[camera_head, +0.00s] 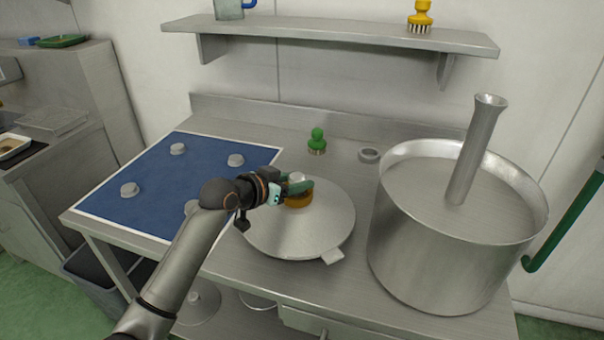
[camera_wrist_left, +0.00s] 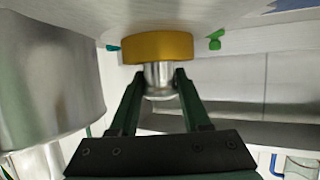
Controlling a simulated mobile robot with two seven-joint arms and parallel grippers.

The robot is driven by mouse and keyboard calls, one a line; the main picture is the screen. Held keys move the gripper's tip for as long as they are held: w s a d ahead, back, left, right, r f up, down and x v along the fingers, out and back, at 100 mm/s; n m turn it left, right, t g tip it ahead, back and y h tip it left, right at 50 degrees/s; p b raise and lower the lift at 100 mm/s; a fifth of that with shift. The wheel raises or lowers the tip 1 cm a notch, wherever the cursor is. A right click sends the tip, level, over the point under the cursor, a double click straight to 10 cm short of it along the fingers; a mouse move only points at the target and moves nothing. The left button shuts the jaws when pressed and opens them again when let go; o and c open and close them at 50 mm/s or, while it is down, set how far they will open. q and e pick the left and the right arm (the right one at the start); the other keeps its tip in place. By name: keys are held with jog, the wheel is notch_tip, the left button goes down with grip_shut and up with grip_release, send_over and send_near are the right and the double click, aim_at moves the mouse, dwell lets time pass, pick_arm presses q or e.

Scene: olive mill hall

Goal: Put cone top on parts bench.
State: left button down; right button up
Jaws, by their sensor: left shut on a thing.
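The cone top (camera_head: 325,215) is a wide, shallow grey metal cone with an amber collar and a metal knob at its peak. It is right of the blue mat, at the middle of the steel bench (camera_head: 345,150); I cannot tell whether it touches what is under it. My left gripper (camera_head: 298,186) is shut on the knob. In the left wrist view, its green fingers (camera_wrist_left: 160,85) close on both sides of the knob below the amber collar (camera_wrist_left: 158,47). I take the steel bench for the parts bench, but no label shows. My right gripper is not in view.
A blue mat (camera_head: 150,185) with several small grey pucks covers the bench's left part. A big steel pot (camera_head: 430,260) with an upright metal tube (camera_head: 476,150) stands close on the right. A shelf (camera_head: 330,34) overhangs the back.

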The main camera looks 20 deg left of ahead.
aim_at(289, 197)
pick_arm(q)
jog(key=shift+w+f, duration=0.1)
jog(key=shift+f, duration=1.6)
jog(key=c, duration=0.8)
grip_release()
jog(key=shift+f, duration=0.35)
jog(key=o, duration=0.4)
jog(key=shift+o, duration=0.2)
jog(key=shift+r, duration=0.1)
jog(key=v, duration=1.2)
